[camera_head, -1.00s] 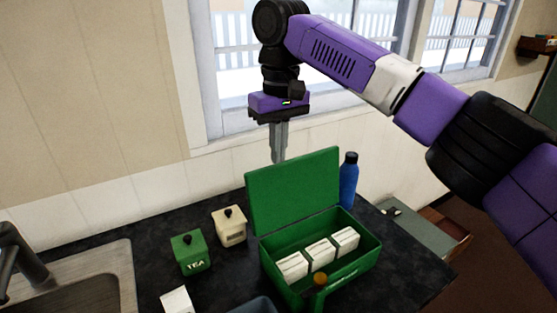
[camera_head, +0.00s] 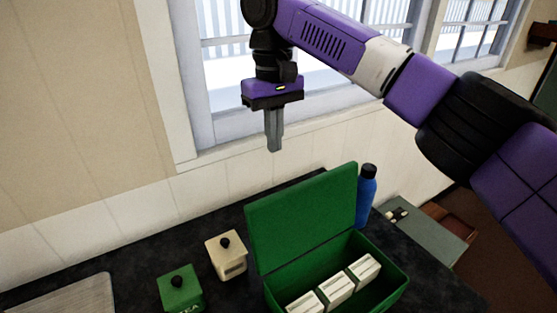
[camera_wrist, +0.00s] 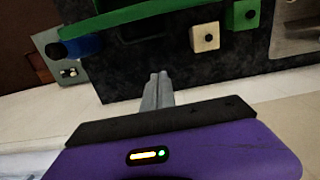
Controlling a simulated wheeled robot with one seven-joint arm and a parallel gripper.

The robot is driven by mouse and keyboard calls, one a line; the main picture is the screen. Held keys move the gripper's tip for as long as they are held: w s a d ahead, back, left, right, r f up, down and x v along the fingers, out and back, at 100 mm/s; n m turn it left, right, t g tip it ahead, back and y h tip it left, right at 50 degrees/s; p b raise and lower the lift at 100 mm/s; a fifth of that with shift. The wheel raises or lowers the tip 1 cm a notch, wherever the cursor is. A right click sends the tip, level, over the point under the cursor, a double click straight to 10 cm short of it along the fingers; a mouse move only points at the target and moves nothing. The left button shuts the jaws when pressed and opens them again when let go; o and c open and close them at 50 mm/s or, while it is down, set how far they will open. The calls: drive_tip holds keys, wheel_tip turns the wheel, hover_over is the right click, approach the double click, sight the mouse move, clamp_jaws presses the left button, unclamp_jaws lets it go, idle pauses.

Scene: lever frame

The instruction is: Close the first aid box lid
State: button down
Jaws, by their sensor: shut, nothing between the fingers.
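The green first aid box (camera_head: 387,292) stands on the dark counter with its lid (camera_head: 303,219) raised, tilted back towards the window wall. White packs (camera_head: 338,289) lie inside. My gripper (camera_head: 274,150) is shut and empty, pointing down above and behind the lid, near the wall, and not touching it. In the wrist view the shut fingers (camera_wrist: 157,78) point towards the counter, and the lid (camera_wrist: 150,17) shows as a green strip beyond them. The front of the box is cut off in the head view.
A blue bottle (camera_head: 366,196) stands close to the right end of the lid. A cream canister (camera_head: 227,257) and a green canister (camera_head: 180,289) stand left of the box. The dark counter (camera_head: 215,218) is bare behind the canisters.

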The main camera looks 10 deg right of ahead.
sight(303, 212)
drive_tip(key=s+d+f+p, duration=0.1)
drive_tip(key=s+f+p, duration=0.2)
drive_tip(key=f, duration=0.5)
drive_tip(key=shift+s, duration=0.5)
drive_tip(key=shift+d+f, duration=0.1)
